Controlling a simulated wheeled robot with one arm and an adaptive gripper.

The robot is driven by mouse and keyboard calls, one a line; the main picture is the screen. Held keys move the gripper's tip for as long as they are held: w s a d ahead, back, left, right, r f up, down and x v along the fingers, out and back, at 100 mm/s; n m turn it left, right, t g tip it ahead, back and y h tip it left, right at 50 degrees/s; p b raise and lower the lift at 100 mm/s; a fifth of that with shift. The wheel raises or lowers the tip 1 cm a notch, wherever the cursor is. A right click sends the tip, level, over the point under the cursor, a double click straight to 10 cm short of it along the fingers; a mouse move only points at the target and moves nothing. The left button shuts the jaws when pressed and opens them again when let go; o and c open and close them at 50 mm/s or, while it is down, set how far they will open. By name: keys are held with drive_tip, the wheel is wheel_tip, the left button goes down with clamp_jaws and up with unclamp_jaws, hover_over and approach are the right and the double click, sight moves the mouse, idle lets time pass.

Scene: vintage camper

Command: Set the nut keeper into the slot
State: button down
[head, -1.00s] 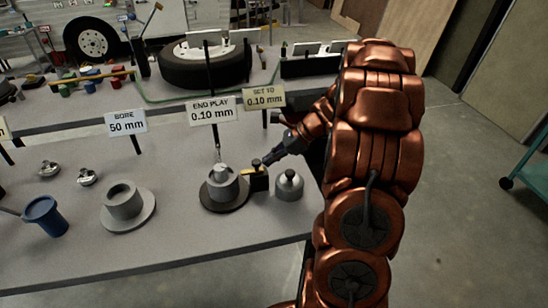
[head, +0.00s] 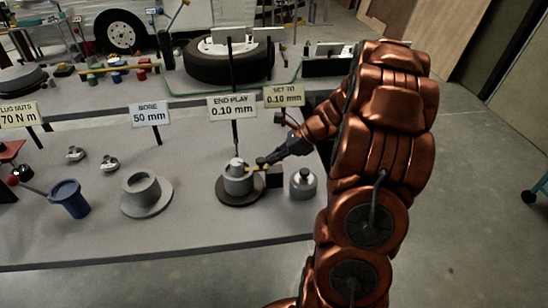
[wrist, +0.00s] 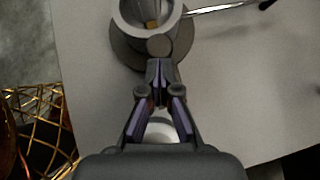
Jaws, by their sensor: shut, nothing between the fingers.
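A grey hub (head: 238,185) stands upright on a dark round base under the END PLAY 0.10 mm sign, with a light cap or spindle end (head: 236,163) on top. My gripper (head: 262,162) is shut and empty at the hub's upper right side. In the wrist view my shut fingertips (wrist: 158,72) point at the hub's rim (wrist: 126,22), next to a small round grey piece (wrist: 159,45). A brass-coloured part (wrist: 152,23) shows inside the hub. I cannot tell which small part is the nut keeper, and the slot is not clear to see.
A dark block (head: 273,177) sits just right of the hub, and a grey knobbed cylinder (head: 303,184) stands further right. A flanged grey hub (head: 145,194) and a blue cup (head: 70,198) stand to the left. Signs on posts rise behind. The bench front is clear.

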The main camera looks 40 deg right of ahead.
drive_tip(key=s+d, duration=0.3)
drive_tip(key=d, duration=0.1)
drive_tip(key=shift+s+r+p, duration=0.15)
drive_tip(key=shift+r+p, duration=0.2)
drive_tip(key=b+v, duration=0.1)
drive_tip(key=v, duration=0.6)
drive_tip(key=shift+r, duration=0.1)
drive_tip(key=shift+b+v, duration=0.3)
drive_tip(key=shift+v, duration=0.45)
drive_tip(key=shift+a+r, duration=0.1)
